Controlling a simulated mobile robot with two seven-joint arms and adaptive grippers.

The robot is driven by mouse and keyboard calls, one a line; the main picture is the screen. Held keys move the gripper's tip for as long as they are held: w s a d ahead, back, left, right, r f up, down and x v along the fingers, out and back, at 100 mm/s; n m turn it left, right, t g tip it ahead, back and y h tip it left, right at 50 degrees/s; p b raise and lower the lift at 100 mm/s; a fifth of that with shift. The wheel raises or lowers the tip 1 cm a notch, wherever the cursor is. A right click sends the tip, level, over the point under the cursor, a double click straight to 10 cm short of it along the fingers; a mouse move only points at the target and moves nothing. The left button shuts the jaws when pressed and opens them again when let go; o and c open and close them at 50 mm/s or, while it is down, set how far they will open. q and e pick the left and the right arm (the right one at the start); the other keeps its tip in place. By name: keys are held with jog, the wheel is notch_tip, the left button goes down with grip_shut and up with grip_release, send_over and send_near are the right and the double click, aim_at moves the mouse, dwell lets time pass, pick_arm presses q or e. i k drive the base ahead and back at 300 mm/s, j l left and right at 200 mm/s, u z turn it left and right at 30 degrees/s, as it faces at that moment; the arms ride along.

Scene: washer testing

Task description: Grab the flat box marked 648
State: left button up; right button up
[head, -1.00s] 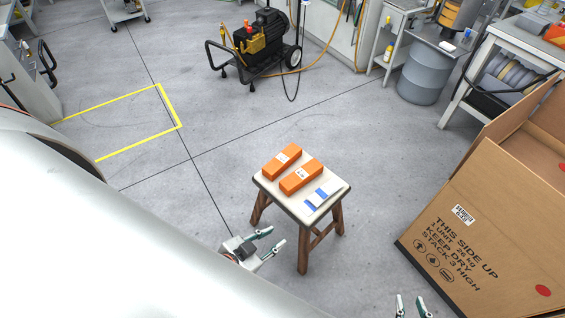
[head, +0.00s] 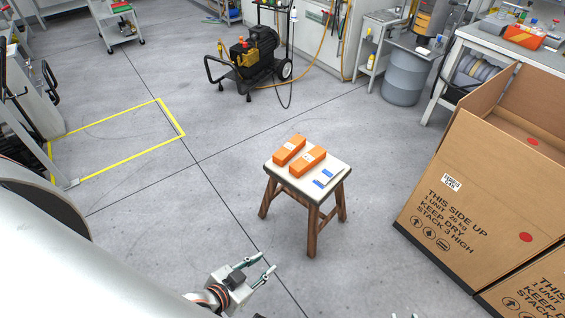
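A small wooden stool (head: 312,198) with a pale top stands on the floor near the middle. Two long orange boxes lie side by side on it, one at the left (head: 289,150) and one in the middle (head: 308,161). A flat white and blue item (head: 328,177) lies at the seat's right front edge. The labels are too small to read, so I cannot tell which is marked 648. My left gripper (head: 265,262) is open and empty, in front of the stool and to its left. Only the fingertips of my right gripper (head: 404,316) show at the bottom edge, apart.
Large cardboard cartons (head: 470,195) stand at the right. Yellow tape (head: 120,155) marks the floor at the left. The floor around the stool is clear.

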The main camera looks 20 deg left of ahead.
aim_at(291, 148)
jog(key=k+z, duration=0.25)
jog(key=z, duration=0.2)
jog(key=k+l+z, duration=0.15)
jog(key=z, duration=0.25)
jog(key=j+z, duration=0.25)
jog(key=z, duration=0.2)
jog(key=j+z, duration=0.2)
jog(key=z, duration=0.25)
jog(key=k+j, duration=0.1)
jog(key=j, duration=1.7)
jog(key=k+j, duration=0.15)
jog(key=j, duration=1.65)
jog(key=k+j, duration=0.15)
jog(key=j, duration=0.75)
